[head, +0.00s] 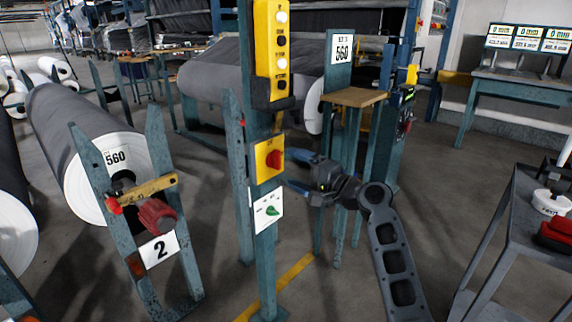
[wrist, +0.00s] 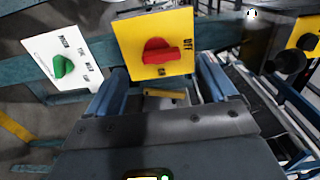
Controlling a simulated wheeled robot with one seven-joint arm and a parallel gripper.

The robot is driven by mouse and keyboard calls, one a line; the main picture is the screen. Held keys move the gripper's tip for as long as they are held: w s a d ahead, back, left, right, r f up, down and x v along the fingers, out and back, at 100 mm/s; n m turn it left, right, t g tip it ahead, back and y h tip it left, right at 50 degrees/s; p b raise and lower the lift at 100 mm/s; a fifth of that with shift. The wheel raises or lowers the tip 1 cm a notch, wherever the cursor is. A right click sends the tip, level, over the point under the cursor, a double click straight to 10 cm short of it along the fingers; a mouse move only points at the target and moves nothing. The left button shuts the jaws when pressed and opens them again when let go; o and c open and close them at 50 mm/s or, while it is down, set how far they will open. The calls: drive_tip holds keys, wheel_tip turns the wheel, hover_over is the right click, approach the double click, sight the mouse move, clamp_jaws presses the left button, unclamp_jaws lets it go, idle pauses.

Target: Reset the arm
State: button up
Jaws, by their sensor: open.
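My gripper (head: 302,172) is at the middle of the head view, just right of the teal post (head: 244,160) with the switches. Its blue fingers are apart and nothing is between them. In the wrist view my gripper (wrist: 162,68) faces a red rotary switch (wrist: 160,52) on a yellow plate (wrist: 127,30). This switch also shows in the head view (head: 275,159). Its knob looks apart from the fingers, though the exact gap is hard to tell. A green knob (wrist: 63,66) on a white plate (wrist: 90,48) is beside it, below it on the post in the head view.
A yellow button box (head: 272,50) tops the post. A grey roll (head: 70,125) on a teal stand is left. A small wooden-topped stand (head: 355,97) is behind my arm. A cart (head: 525,200) with red and white items is right. Open floor (head: 450,180) lies between.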

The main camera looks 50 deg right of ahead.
drive_tip(key=shift+s, duration=1.05)
